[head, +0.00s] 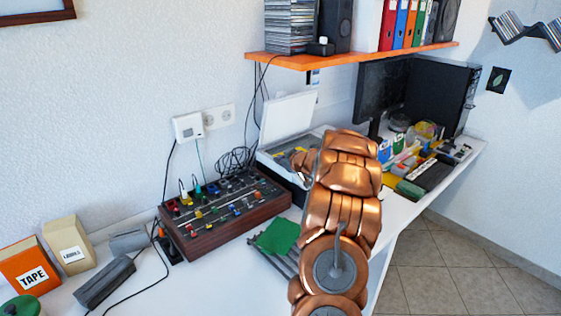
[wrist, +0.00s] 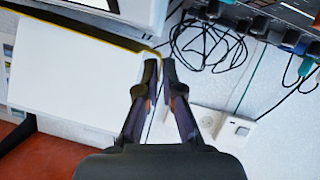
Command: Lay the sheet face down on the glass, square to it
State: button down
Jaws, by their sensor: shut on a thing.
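The flatbed scanner (head: 266,157) stands behind the mixer with its white lid (head: 288,118) raised. The lid also fills the left of the wrist view (wrist: 75,75). My gripper (wrist: 163,68) is over the scanner, close to the hinge side, with its fingertips together. A thin yellow edge (wrist: 120,40) runs to the fingertips, which looks like the sheet seen nearly edge-on. A bit of yellow shows over the scanner bed in the head view. My arm hides much of the glass, and I cannot tell whether the sheet touches it.
The mixer (head: 222,212) and black cables (head: 238,160) lie left of the scanner. An orange shelf (head: 350,56) hangs above. A monitor (head: 384,95) and assorted small items stand to the right. The desk's front left is partly clear.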

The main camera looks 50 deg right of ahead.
jog(key=shift+f, duration=0.3)
jog(key=c, duration=1.2)
grip_release()
jog(key=shift+c, duration=0.2)
jog(key=v, duration=1.2)
jog(key=shift+r, duration=0.1)
